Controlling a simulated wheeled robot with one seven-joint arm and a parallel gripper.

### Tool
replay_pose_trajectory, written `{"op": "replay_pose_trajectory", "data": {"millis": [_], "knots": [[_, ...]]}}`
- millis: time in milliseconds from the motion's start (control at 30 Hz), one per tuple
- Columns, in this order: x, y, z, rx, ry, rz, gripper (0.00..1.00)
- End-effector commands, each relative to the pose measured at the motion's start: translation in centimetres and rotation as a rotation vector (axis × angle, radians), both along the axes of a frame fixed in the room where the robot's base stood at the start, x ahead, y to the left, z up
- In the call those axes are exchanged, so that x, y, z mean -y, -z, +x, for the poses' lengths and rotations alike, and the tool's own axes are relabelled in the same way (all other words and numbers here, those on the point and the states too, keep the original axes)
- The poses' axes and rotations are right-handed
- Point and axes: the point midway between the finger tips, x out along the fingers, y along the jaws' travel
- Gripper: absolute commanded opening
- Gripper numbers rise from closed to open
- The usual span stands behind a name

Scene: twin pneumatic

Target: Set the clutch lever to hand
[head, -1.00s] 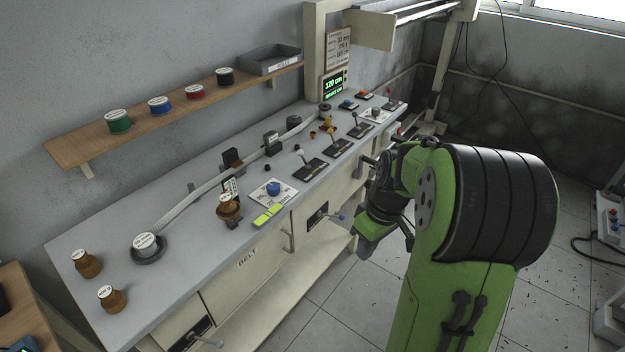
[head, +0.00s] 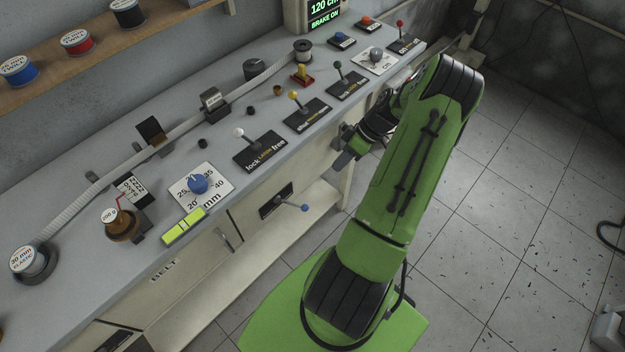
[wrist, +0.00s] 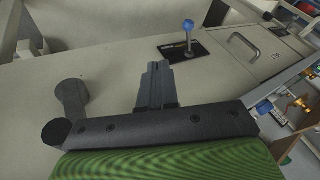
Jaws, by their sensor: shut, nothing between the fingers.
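A lever with a blue knob (head: 305,207) sticks out from a black plate (head: 277,201) on the bench's front face. It also shows in the wrist view, as a blue-knobbed lever (wrist: 188,27) on a black plate (wrist: 183,49) beyond my fingers. No readable label shows which lever is the clutch. My gripper (head: 343,160) is in front of the bench front, to the right of and above this lever in the head view, and apart from it. In the wrist view my gripper's fingers (wrist: 157,72) are together and empty.
A display (head: 323,14) reads "120 cm, BRAKE ON". A handle (head: 223,238) and a lower shelf (head: 262,240) are nearby.

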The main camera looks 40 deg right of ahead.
Motion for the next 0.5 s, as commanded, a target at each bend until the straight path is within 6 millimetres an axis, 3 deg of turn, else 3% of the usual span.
{"op": "replay_pose_trajectory", "data": {"millis": [267, 500], "knots": [[-0.2, 0.1, 0.1, -0.001, -0.001, 0.001, 0.0], [-2.2, 3.5, 1.0, -0.002, -0.002, 0.004, 0.0]]}}
